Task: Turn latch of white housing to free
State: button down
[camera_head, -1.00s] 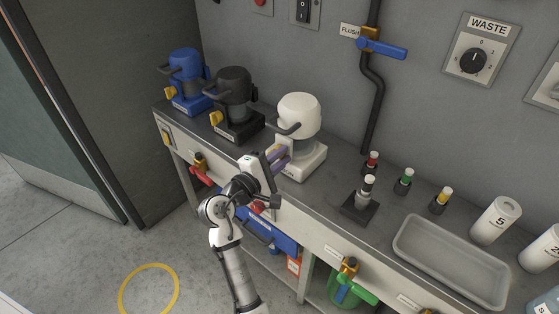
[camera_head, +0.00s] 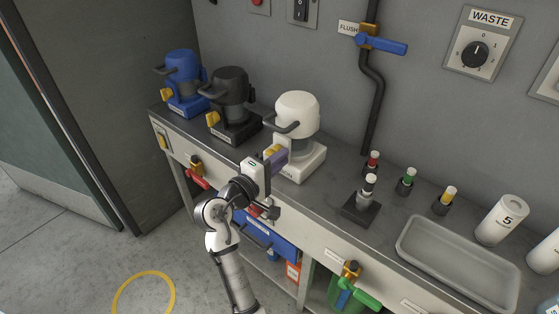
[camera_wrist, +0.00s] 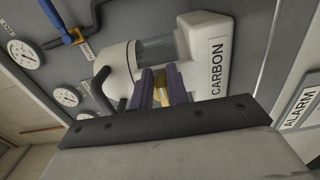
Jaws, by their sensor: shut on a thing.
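The white housing (camera_head: 297,117) stands on the bench, right of a black one and a blue one. In the wrist view the white housing (camera_wrist: 198,52) lies sideways in the picture and its base carries the label CARBON. Its yellow latch (camera_wrist: 161,94) shows between my two purple fingers. My gripper (camera_head: 277,153) is at the housing's lower left side, shut on the latch; the wrist view shows my gripper (camera_wrist: 160,88) close up. A bit of the yellow latch (camera_head: 271,151) shows beside the fingers in the head view. Most of the latch is hidden.
The black housing (camera_head: 231,105) and blue housing (camera_head: 184,82) stand to the left. A small bottle on a dark stand (camera_head: 362,208), several capped bottles and a grey tray (camera_head: 460,258) are to the right. A blue-handled valve (camera_head: 380,44) is on the wall pipe.

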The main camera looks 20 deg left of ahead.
jog(key=shift+a+r+y, duration=0.1)
jog(key=shift+a+y, duration=0.2)
jog(key=shift+a, duration=0.2)
jog(key=c, duration=1.2)
grip_release()
jog(key=shift+w+a, duration=0.1)
jog(key=shift+a, duration=0.05)
jog(key=shift+d, duration=0.2)
jog(key=shift+s, duration=0.3)
jog(key=b+v, duration=0.2)
jog(key=v, duration=1.1)
jog(key=shift+a+f, duration=0.2)
jog(key=shift+f, duration=0.05)
jog(key=shift+s, duration=0.1)
